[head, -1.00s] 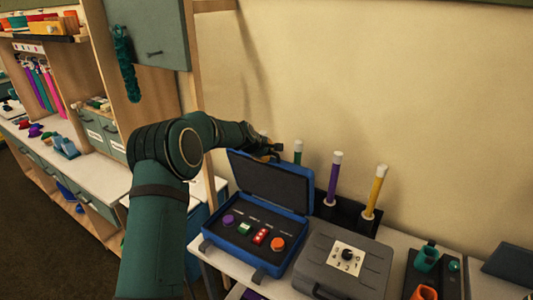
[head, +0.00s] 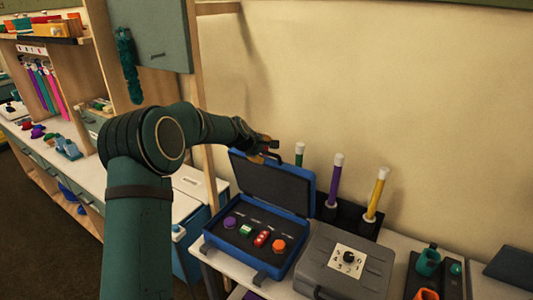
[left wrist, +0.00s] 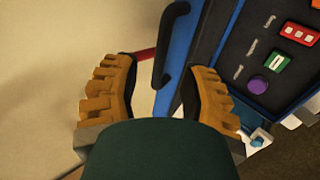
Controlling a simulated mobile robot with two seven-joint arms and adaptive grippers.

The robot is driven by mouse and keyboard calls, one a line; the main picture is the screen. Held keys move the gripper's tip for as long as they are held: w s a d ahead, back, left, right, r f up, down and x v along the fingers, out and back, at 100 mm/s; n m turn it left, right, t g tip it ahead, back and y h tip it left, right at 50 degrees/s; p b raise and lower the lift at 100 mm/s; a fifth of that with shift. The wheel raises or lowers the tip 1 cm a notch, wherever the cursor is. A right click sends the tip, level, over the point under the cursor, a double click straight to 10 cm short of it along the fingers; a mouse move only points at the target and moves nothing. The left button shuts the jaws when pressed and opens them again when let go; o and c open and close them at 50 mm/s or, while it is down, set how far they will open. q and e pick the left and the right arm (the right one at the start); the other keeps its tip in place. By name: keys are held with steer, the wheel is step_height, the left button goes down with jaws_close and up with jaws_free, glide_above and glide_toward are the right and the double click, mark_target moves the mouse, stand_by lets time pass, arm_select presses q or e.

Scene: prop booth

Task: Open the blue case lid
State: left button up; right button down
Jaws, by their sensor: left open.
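The blue case (head: 215,243) stands on the white table, its blue lid (head: 272,188) standing up at the back and leaning slightly backward. The dark insert holds a purple knob (head: 230,223), a green block (head: 246,230), a red block (head: 262,238) and an orange knob (head: 279,246). In the left wrist view my left gripper (left wrist: 160,90) is open, with a dark bar handle (left wrist: 170,40) on a blue edge showing between the fingers. I cannot tell whether they touch it. My right gripper is not in view.
A grey case with a dial (head: 349,261) stands close to the right. Behind are a purple tube (head: 334,183) and a yellow tube (head: 376,197) in a dark holder. The wall is close behind.

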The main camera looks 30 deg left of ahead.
arm_select(q)
steer(key=v, duration=0.7)
stand_by(0.3)
steer(key=s+d+f+m+g, duration=0.2)
steer(key=s+d+f, duration=0.25)
steer(key=f, duration=0.45)
steer(key=s+d+f+m+g+h, duration=0.15)
steer(key=s+d+f, duration=0.3)
steer(key=f, duration=0.55)
steer(key=s+d+f+m+g, duration=0.25)
steer(key=s+d+f, duration=0.2)
steer(key=f, duration=0.45)
steer(key=s+d+f+m+g+h, duration=0.1)
steer(key=s+d+f+m, duration=0.25)
steer(key=s, duration=0.55)
steer(key=s+d+f+m+g, duration=0.15)
steer(key=s+d+f, duration=0.25)
steer(key=s, duration=0.4)
steer(key=s+d+f+m+g+h, duration=0.1)
steer(key=s+d+f+m, duration=0.25)
steer(key=s, duration=0.55)
steer(key=w+d+f+t+b, duration=0.2)
steer(key=w+f+b, duration=0.3)
steer(key=b, duration=0.5)
steer(key=w+d+m, duration=0.1)
steer(key=w, duration=0.1)
steer(key=shift+w+b, duration=0.3)
